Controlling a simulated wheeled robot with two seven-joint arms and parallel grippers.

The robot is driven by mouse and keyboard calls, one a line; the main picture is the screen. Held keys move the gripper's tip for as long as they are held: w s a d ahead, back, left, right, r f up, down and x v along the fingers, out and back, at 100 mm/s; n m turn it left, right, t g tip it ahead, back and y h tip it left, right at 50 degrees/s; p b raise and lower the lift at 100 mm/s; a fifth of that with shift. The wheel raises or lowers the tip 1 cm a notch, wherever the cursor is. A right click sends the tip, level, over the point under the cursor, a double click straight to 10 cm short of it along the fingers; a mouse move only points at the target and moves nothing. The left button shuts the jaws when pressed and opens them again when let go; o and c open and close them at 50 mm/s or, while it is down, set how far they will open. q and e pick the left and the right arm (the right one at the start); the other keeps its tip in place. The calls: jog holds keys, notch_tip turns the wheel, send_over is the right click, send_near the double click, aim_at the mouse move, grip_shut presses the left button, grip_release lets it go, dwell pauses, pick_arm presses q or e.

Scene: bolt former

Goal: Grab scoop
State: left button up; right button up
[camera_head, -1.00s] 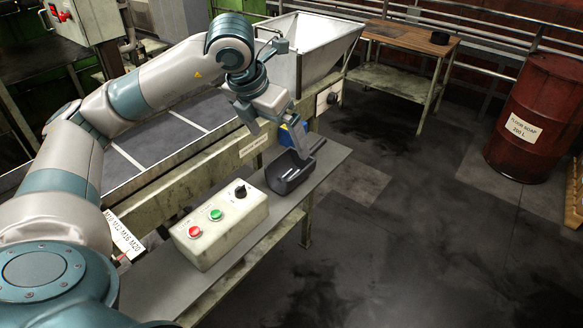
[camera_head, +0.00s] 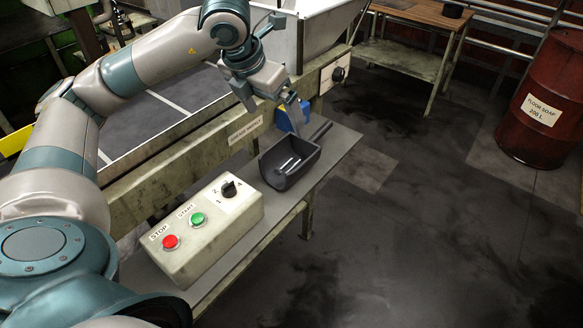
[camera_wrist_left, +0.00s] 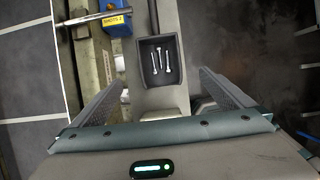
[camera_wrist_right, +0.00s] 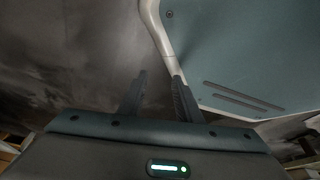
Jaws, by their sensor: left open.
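The scoop (camera_head: 290,172) is a dark grey, open-topped tray with a few bolts inside. It lies on the grey shelf (camera_head: 335,158) beside the machine, its handle (camera_head: 321,131) pointing to the back right. My left gripper (camera_head: 270,104) is open and empty, above and behind the scoop, apart from it. In the left wrist view the scoop (camera_wrist_left: 147,76) lies ahead, between the lines of the two fingers, with its handle running away to the top edge. My right gripper (camera_wrist_right: 160,85) shows only in its wrist view, fingers apart with nothing between them.
A control box (camera_head: 205,232) with red and green buttons and a black knob stands on the shelf in front of the scoop. A small blue box (camera_head: 291,119) is on the machine's side behind it. A red drum (camera_head: 545,100) stands far right. Open floor lies right of the shelf.

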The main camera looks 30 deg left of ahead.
pick_arm(q)
jog(key=shift+w+a+f, duration=0.25)
jog(key=shift+w+f, duration=0.1)
jog(key=shift+f, duration=0.1)
pick_arm(e)
jog(key=shift+w+a+f, duration=0.1)
jog(key=shift+w+a, duration=0.15)
jog(key=shift+w, duration=0.25)
jog(key=shift+w+a+f, duration=0.1)
jog(key=shift+w+a, duration=0.1)
jog(key=shift+w, duration=0.25)
pick_arm(q)
jog(key=shift+s, duration=0.1)
jog(key=p+x, duration=0.3)
jog(key=x, duration=0.9)
jog(key=shift+f, duration=0.1)
pick_arm(e)
jog(key=s+d+g+h, duration=0.1)
jog(key=s+d+g, duration=0.2)
jog(key=s, duration=0.9)
jog(key=shift+s+d+f, duration=0.15)
jog(key=shift+d+f, duration=0.15)
jog(key=shift+d, duration=0.65)
